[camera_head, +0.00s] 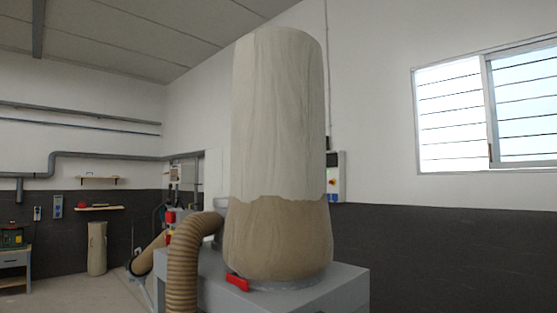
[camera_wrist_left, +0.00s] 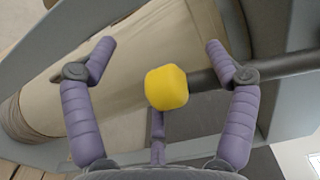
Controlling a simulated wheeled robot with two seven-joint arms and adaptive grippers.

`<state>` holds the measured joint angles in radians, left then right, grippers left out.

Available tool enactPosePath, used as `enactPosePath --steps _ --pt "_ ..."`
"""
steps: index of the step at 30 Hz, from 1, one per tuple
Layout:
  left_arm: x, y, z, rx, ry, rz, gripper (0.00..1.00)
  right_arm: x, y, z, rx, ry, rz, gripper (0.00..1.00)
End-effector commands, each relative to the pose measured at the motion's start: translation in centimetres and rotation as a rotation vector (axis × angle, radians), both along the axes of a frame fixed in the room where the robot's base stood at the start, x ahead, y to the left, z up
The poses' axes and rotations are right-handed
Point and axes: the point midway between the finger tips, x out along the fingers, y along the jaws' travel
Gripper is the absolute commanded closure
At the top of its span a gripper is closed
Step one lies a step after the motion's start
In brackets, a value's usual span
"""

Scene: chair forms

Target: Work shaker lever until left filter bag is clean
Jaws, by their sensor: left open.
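A tall filter bag (camera_head: 280,130) stands upright on a grey cabinet (camera_head: 345,283) in the head view. Its upper part is pale, and its lower part is tan below an uneven line. In the left wrist view, a yellow knob (camera_wrist_left: 166,87) sits on the end of a dark rod (camera_wrist_left: 285,66), which looks like the shaker lever. My left gripper (camera_wrist_left: 160,47) is open, with its purple fingers on either side of the knob. No finger is clearly closed on it. Neither gripper shows in the head view.
A ribbed tan hose (camera_head: 183,265) curves down beside the cabinet. A red clamp-like piece (camera_head: 237,283) sits at the bag's base. A beige bag-like surface (camera_wrist_left: 120,65) and grey panels lie behind the knob. A workbench (camera_head: 15,258) stands far left.

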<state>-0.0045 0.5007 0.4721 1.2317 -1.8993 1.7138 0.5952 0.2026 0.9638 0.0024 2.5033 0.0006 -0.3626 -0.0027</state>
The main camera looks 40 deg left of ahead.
Motion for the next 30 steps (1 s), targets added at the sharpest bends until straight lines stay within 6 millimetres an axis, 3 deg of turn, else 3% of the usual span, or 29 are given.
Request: enactPosePath --steps 13,25,30 --pt "-4.8 0.4 2.0 0.001 -0.003 0.0 0.14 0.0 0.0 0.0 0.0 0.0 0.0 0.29" --pt "-5.3 0.4 2.1 0.001 -0.001 0.0 0.14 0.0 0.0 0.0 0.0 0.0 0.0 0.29" --pt "-6.8 0.6 3.3 0.001 -0.003 0.001 0.14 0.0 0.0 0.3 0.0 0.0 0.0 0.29"
